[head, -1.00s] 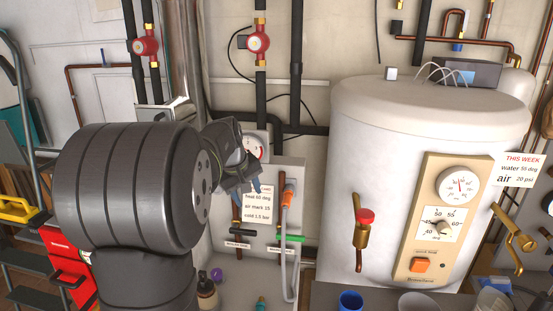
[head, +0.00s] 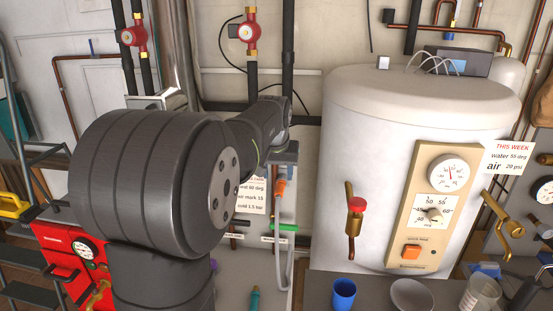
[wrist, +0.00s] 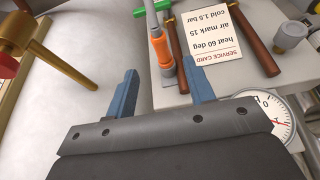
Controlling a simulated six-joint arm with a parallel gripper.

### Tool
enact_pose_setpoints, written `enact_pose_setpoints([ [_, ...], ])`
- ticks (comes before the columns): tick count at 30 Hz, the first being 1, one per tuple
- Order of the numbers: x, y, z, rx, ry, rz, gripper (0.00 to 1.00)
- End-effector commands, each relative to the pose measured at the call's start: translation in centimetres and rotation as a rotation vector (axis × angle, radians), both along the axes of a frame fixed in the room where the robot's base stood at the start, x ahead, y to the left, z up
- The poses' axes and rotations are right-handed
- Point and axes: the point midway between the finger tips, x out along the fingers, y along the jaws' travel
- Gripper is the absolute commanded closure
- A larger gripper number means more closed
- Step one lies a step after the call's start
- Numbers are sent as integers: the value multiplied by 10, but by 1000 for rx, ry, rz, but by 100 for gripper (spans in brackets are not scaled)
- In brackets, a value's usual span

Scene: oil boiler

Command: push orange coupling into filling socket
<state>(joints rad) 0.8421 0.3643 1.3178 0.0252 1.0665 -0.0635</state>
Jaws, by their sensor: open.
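The orange coupling (head: 280,187) is on the end of a grey hose (head: 283,262) at the wall panel. In the wrist view the coupling (wrist: 159,48) shows just beyond and between the fingertips, closer to the right finger. My gripper (wrist: 160,66) is open, with its two blue fingers apart and nothing visibly held. In the head view my gripper's dark body is above the coupling and its fingertips cannot be made out. A short reddish-grey piece adjoins the coupling in the wrist view; I cannot tell whether it is the filling socket.
A service card (wrist: 212,42) and copper pipes are beside the coupling. A green handle (head: 283,227) sits below it. A round gauge (wrist: 277,116) is close to my gripper. The white boiler (head: 360,130) with a red-topped brass valve (head: 356,205) stands to the right.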

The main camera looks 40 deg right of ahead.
Motion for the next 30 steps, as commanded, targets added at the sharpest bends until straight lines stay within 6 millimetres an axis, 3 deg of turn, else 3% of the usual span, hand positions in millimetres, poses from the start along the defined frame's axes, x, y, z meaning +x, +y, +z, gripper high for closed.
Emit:
enact_pose_setpoints([
  [6,12,-12,-41,2,2,1,51],
  [12,20,-20,-67,0,0,1,51],
  [26,23,-23,-79,-2,-1,1,51],
  [30,23,-23,-79,-2,-1,1,74],
])
